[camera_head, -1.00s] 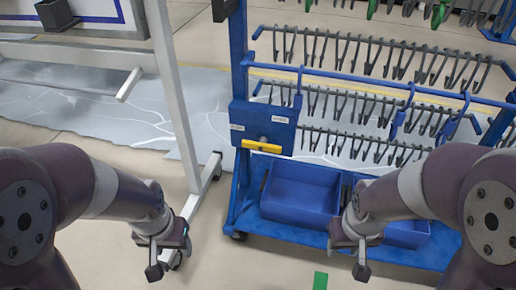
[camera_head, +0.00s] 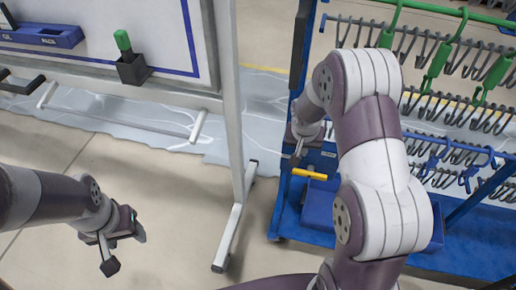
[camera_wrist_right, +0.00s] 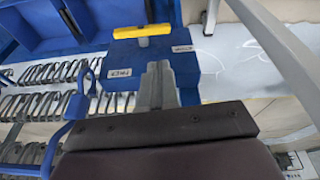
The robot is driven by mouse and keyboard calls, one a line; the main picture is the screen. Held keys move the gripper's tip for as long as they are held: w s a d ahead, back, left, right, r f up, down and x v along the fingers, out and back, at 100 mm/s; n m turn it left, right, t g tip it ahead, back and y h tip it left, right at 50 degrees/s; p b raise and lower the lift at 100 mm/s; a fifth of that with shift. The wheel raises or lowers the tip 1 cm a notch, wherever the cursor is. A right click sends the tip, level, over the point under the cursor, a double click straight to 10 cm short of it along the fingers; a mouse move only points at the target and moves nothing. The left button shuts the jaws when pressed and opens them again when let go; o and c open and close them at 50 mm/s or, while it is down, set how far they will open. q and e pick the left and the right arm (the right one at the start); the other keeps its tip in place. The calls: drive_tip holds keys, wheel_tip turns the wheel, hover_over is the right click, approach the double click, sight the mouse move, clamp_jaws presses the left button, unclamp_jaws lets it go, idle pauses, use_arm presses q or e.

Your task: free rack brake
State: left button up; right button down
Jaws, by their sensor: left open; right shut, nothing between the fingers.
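The blue hook rack (camera_head: 299,60) stands at the right. Its blue brake box carries a yellow handle (camera_head: 309,174), which also shows in the right wrist view (camera_wrist_right: 141,35), lying across the box's edge. The blue box (camera_wrist_right: 205,63) bears two small white labels, too small to read surely. My right gripper (camera_head: 297,158) is at the box, just above the handle in the head view. In the wrist view its shut, empty fingers (camera_wrist_right: 157,82) point at the box face, apart from the handle; contact with the box is unclear. My left gripper (camera_head: 124,250) is open and empty over the floor.
Green hangers (camera_head: 437,60) and blue hangers hang on the rack. Blue bins (camera_head: 317,207) sit on its base. The floor between is clear.

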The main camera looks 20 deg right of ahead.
drive_tip(key=shift+w+d+r+m, duration=0.1)
drive_tip(key=shift+w+r+m, duration=0.05)
drive_tip(key=shift+w+m, duration=0.25)
drive_tip(key=b, duration=0.5)
approach(298, 170)
drive_tip(key=a+x, duration=0.1)
drive_tip(key=x, duration=0.4)
drive_tip(key=shift+w+d+f, duration=0.15)
drive_tip(key=shift+d+f, duration=0.45)
drive_tip(key=shift+f, duration=0.15)
